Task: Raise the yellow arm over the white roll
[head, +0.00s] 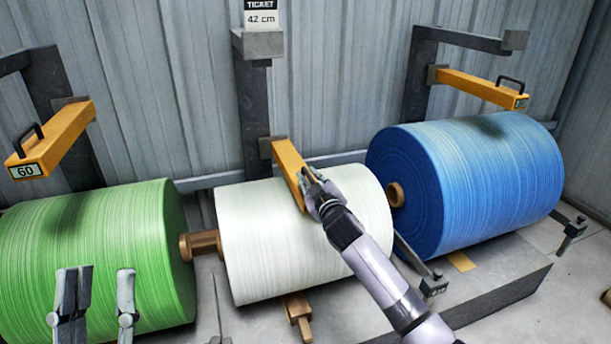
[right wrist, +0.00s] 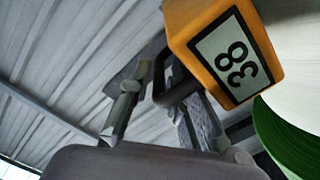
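The white roll (head: 265,240) lies in the middle on a brown core. Its yellow arm (head: 288,165) runs from the post behind it out over the roll's top; I cannot tell whether it touches. In the right wrist view the yellow arm's end (right wrist: 190,35) carries a label reading 38 and a black handle (right wrist: 165,85). My right gripper (head: 318,190) is at that end; in the wrist view its fingers (right wrist: 168,120) stand apart on either side of the handle. My left gripper (head: 97,305) is open and empty, in front of the green roll.
A green roll (head: 90,250) with a yellow arm marked 60 (head: 50,140) is on the left. A blue roll (head: 470,180) with another yellow arm (head: 480,88) is on the right. A ticket reading 42 cm (head: 262,15) tops the middle post. A corrugated wall stands behind.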

